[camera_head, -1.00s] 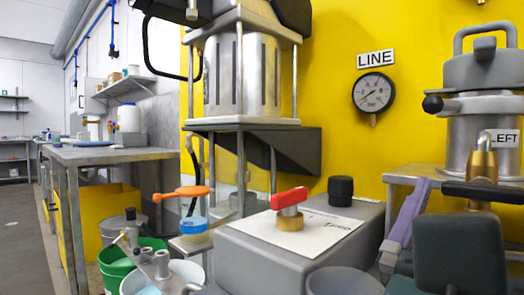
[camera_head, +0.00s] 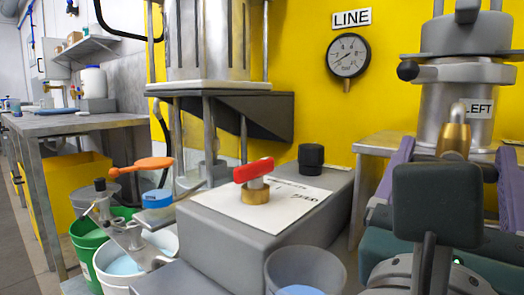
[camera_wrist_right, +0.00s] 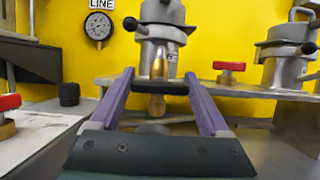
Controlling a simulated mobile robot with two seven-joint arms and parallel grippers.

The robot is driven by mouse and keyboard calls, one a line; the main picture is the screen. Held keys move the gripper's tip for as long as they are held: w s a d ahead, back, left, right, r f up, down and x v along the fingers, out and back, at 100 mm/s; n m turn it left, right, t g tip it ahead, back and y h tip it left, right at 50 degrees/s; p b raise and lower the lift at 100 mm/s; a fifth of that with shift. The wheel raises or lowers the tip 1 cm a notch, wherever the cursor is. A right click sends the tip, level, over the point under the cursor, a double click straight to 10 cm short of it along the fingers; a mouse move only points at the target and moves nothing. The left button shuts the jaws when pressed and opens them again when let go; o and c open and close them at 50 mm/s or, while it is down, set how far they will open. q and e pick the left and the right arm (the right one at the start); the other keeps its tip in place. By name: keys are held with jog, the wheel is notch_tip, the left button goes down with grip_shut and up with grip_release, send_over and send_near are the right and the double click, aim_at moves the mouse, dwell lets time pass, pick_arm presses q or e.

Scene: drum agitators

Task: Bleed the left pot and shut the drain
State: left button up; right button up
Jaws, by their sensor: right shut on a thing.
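The left pot (camera_head: 465,95) is a metal vessel with a LEFT label, on a stand in front of the yellow wall. It also shows in the right wrist view (camera_wrist_right: 160,28). A brass valve (camera_head: 455,132) stands at its front. In the right wrist view the valve's black handle (camera_wrist_right: 162,88) lies level between my purple fingertips. My right gripper (camera_wrist_right: 160,80) is shut on this handle; in the head view my gripper (camera_head: 456,155) reaches the valve, and its dark body hides the handle's contact. My left gripper is not in view.
A red-handled brass valve (camera_head: 254,182) and black knob (camera_head: 311,157) sit on a grey box with paper. A LINE gauge (camera_head: 348,55) hangs behind. Green (camera_head: 88,238) and white (camera_head: 128,280) buckets stand left. Another red-handled valve (camera_wrist_right: 229,70) and pot (camera_wrist_right: 284,55) show right.

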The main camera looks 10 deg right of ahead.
jog(key=shift+c, duration=1.4)
jog(key=n+p, duration=0.1)
jog(key=n+t+y+p, duration=0.1)
jog(key=n, duration=0.1)
jog(key=n+y+p, duration=0.1)
jog(key=shift+r+n+t, duration=0.25)
jog(key=shift+n+t, duration=0.15)
jog(key=n+y+p, duration=0.2)
jog(key=n+p, duration=0.2)
jog(key=n+y+p, duration=0.2)
jog(key=n+p, duration=0.2)
jog(key=n, duration=0.1)
jog(key=n+t+y+p, duration=0.1)
jog(key=n+y+p, duration=0.1)
jog(key=n+p, duration=0.2)
jog(key=shift+w+a+n+p, duration=0.1)
jog(key=shift+n+p, duration=0.2)
jog(key=shift+p, duration=0.1)
jog(key=shift+f+n+y+p, duration=0.2)
jog(key=shift+n+y+p, duration=0.1)
jog(key=shift+n+p, duration=0.8)
jog(key=shift+f+g+p, duration=0.15)
jog(key=shift+g+p, duration=0.15)
jog(key=shift+p, duration=0.05)
jog(key=shift+n, duration=0.3)
